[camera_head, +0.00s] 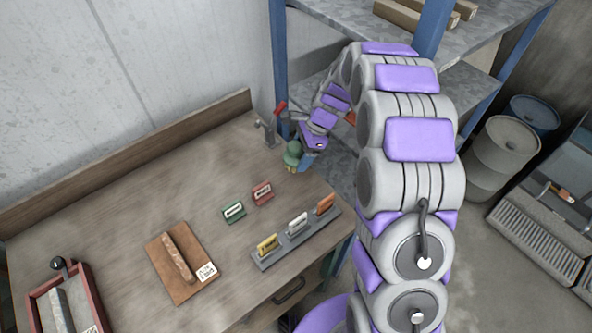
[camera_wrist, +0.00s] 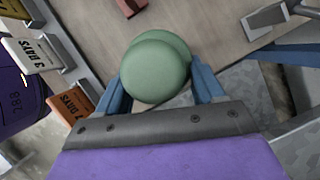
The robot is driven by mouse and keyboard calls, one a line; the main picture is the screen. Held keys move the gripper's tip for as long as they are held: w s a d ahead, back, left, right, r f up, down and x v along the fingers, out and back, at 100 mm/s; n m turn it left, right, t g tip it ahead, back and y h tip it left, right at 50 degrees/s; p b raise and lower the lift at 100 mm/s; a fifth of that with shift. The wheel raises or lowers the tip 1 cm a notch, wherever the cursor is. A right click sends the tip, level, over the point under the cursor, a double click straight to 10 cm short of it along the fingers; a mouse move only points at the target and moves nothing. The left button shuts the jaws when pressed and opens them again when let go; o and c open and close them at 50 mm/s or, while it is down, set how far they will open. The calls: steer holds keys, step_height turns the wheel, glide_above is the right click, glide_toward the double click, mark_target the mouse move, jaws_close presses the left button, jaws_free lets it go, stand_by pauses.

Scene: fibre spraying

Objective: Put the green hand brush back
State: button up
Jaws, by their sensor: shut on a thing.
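The green hand brush (camera_head: 292,153) has a rounded green top with a pale yellowish part below it. It is at the back right of the wooden workbench, near the shelf post. My gripper (camera_head: 302,159) is shut on it. In the wrist view the brush's round green top (camera_wrist: 156,68) sits between the two blue fingers of my gripper (camera_wrist: 163,82). Its underside is hidden there, and I cannot tell whether it touches the bench.
A grey metal bracket (camera_head: 266,133) with a red piece above stands beside the brush. Green (camera_head: 233,211) and red (camera_head: 262,193) labelled blocks, a card rack (camera_head: 297,240), a brown board (camera_head: 160,262) and a red-rimmed tray (camera_head: 87,277) occupy the bench. A blue-posted shelf (camera_head: 279,60) stands behind. The bench's back left is clear.

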steer(key=f, duration=0.3)
steer(key=shift+d+f+b, duration=0.2)
steer(key=shift+b, duration=0.1)
steer(key=a+f, duration=0.1)
steer(key=f, duration=0.1)
steer(key=a+f+b, duration=0.1)
steer(key=shift+a+f, duration=0.35)
steer(key=shift+f, duration=0.25)
steer(key=shift+d+r, duration=0.15)
steer(key=shift+d, duration=0.9)
steer(key=o, duration=1)
steer(key=shift+d, duration=0.1)
steer(key=shift+c, duration=0.2)
steer(key=shift+o, duration=2.1)
steer(key=shift+a, duration=1)
steer(key=shift+d, duration=0.45)
steer(key=p+v, duration=0.1)
steer(key=v, duration=0.2)
steer(key=p+v, duration=0.1)
steer(key=v, duration=0.3)
steer(key=shift+a+r, duration=0.15)
steer(key=shift+a, duration=0.05)
steer(key=shift+d, duration=0.55)
